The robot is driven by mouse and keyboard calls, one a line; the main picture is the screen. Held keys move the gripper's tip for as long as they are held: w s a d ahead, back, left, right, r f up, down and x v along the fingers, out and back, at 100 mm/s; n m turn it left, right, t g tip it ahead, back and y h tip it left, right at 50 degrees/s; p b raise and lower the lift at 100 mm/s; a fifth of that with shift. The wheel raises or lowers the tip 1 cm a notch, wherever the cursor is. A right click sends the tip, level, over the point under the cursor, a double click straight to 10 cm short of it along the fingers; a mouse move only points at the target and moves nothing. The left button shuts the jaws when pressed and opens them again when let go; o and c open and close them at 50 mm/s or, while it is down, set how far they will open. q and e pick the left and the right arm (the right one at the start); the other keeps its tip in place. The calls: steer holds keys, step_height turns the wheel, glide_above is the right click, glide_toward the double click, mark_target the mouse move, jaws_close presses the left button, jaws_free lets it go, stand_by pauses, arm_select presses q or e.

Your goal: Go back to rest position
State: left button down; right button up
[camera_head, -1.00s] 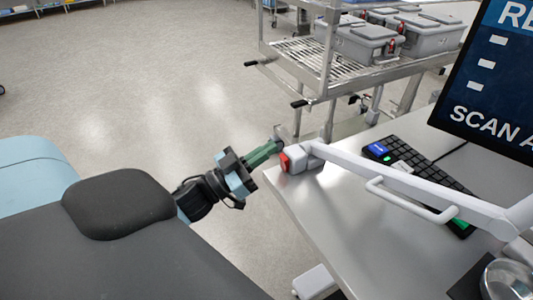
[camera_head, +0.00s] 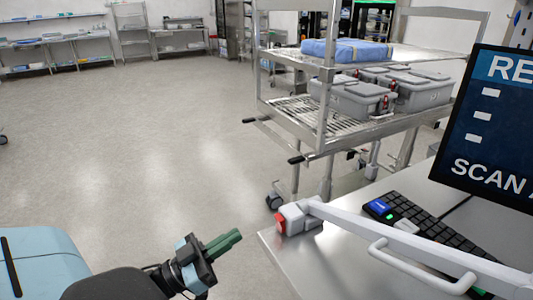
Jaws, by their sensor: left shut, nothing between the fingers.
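My left gripper (camera_head: 223,243) shows at the bottom, left of the metal table's corner. Its green fingers are shut together with nothing between them. It is over the floor, apart from the table and from the white arm with the red tip (camera_head: 281,223). My right gripper is not in view.
The steel table (camera_head: 330,250) fills the lower right, with a black keyboard (camera_head: 435,228) and a monitor (camera_head: 495,130) on it. A white handle bar (camera_head: 410,250) crosses above the table. A steel cart (camera_head: 325,110) with grey cases (camera_head: 360,100) stands behind. Open floor (camera_head: 130,150) lies to the left.

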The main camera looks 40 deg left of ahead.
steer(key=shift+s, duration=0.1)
arm_select(q)
steer(key=s+d+f+n+g+y+p, duration=0.2)
steer(key=s+f+y, duration=0.15)
steer(key=f, duration=0.35)
steer(key=s+d+f+n+g+y+p, duration=0.1)
steer(key=s+f+n+g+y+p, duration=0.1)
steer(key=f+y, duration=0.35)
steer(key=s+d+f+m+g+h+p, duration=0.1)
steer(key=s+d+f+g+h+p, duration=0.1)
steer(key=s+d+f+g, duration=0.5)
steer(key=s+d+f, duration=0.4)
steer(key=s+f, duration=0.1)
steer(key=s, duration=0.3)
steer(key=shift+f, duration=0.35)
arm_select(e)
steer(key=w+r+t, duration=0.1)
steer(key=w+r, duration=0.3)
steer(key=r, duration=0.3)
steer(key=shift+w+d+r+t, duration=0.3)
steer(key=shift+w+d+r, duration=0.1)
arm_select(q)
steer(key=shift+a, duration=0.1)
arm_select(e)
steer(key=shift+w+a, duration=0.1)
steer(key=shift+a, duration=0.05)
